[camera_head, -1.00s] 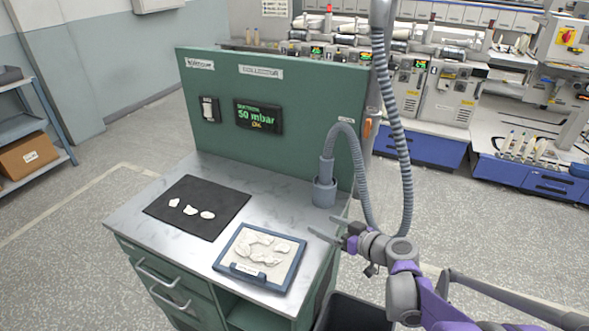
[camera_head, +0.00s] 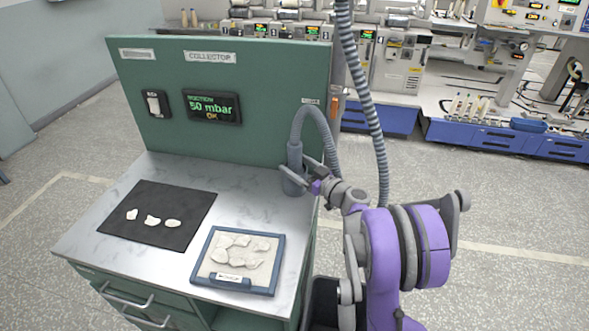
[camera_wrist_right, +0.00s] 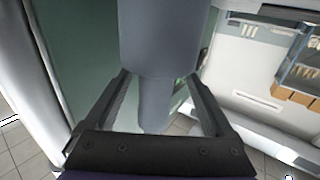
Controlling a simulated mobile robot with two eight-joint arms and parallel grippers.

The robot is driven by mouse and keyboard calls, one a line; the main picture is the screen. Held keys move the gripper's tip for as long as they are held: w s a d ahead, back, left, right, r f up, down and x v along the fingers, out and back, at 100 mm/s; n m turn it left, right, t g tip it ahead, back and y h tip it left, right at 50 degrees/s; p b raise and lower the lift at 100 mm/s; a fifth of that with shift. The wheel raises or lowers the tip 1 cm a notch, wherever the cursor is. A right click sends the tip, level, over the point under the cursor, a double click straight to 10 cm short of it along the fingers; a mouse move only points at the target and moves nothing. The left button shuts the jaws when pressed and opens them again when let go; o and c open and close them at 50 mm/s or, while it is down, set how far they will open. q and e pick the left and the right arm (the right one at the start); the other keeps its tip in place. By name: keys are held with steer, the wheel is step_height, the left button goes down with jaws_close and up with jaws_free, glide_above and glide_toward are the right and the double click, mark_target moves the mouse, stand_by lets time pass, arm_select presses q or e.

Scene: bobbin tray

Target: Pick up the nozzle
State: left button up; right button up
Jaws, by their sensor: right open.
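The nozzle (camera_head: 295,153) is the grey tubular end of a ribbed hose. It stands upright in a grey cup-like holder (camera_head: 293,184) at the table's back right corner. My right gripper (camera_head: 294,164) is open, with its fingers reaching in from the right at the nozzle's lower part. In the right wrist view, a wide grey cylinder with a narrower grey part (camera_wrist_right: 153,117) lies between the two spread fingers (camera_wrist_right: 160,82). Whether either finger touches it, I cannot tell. My left gripper is not in view.
The grey hose (camera_head: 367,90) arches from the nozzle and hangs beside the green panel (camera_head: 240,140). A blue-rimmed tray (camera_head: 198,259) with pale pieces and a black mat (camera_head: 187,205) with three pale pieces lie on the metal table (camera_head: 240,200). Bare tabletop separates them from the holder.

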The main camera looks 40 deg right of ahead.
steer(key=w, duration=0.4)
steer(key=shift+w, duration=0.25)
steer(key=shift+s, duration=0.15)
steer(key=shift+c, duration=1.2)
jaws_close()
